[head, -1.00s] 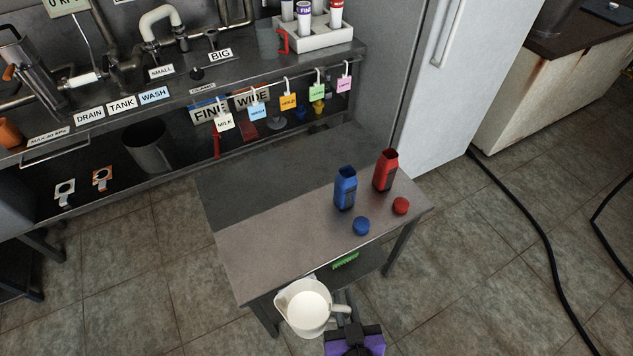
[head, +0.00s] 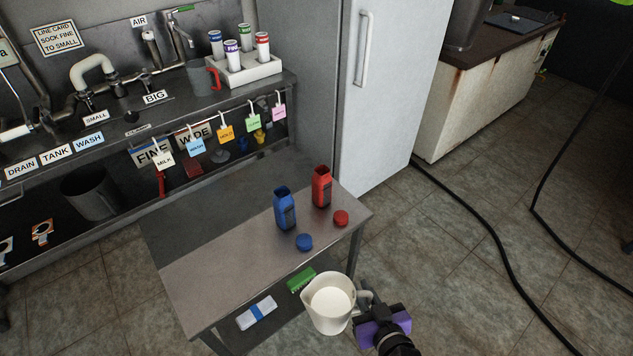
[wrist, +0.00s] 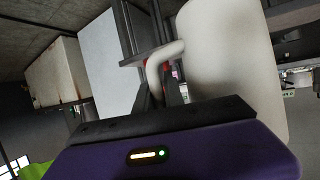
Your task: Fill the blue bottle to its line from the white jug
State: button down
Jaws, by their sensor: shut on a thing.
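The white jug (head: 328,308), with pale liquid visible inside, is held upright by its handle in front of the small steel table. My gripper (head: 369,305) is shut on the jug's handle. In the wrist view the jug (wrist: 232,70) fills the upper right, with its handle between the fingers (wrist: 166,80). The blue bottle (head: 285,210) stands upright and open-topped on the table, behind and left of the jug and apart from it. Its line cannot be made out. A blue cap (head: 304,242) lies on the table in front of the bottle.
A red bottle (head: 321,188) stands right of the blue one, with a red cap (head: 341,218) beside it. The table's (head: 205,275) left part is bare. Its lower shelf holds a green item (head: 301,280) and a blue-white pack (head: 257,312). A black hose (head: 490,235) crosses the floor at right.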

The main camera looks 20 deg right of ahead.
aim_at(284, 204)
jog(key=i+l+z, duration=0.2)
jog(key=l+z, duration=0.15)
jog(key=i+l+z, duration=0.2)
jog(key=l+z, duration=0.15)
jog(key=l, duration=0.15)
jog(key=i+l+u, duration=0.55)
jog(key=i+l, duration=0.05)
